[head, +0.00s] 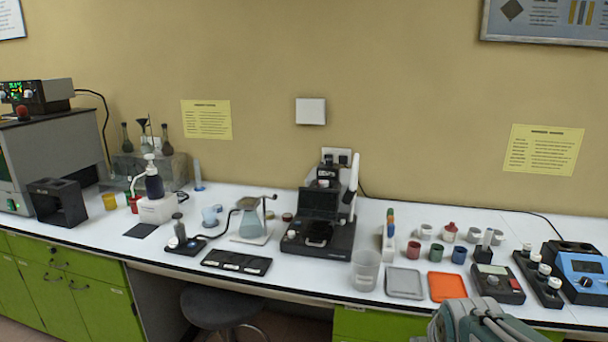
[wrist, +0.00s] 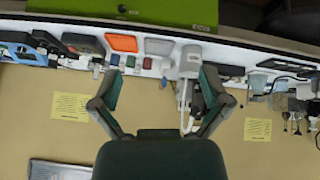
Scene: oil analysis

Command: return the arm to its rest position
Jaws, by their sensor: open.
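My gripper (wrist: 162,72) shows in the wrist view with its two fingers spread wide apart. Nothing is held between them; the bench and wall show through the gap. The wrist picture is upside down, with the bench along its top and the wall below. In the head view a grey-green part of my arm (head: 478,324) shows at the bottom edge, right of centre. My fingers are not visible in that view.
The white bench (head: 335,284) carries a black instrument (head: 318,238), a clear beaker (head: 365,270), a grey tray (head: 404,283), an orange tray (head: 447,286), small coloured cups and a blue device (head: 580,272). A stool (head: 222,306) stands under it.

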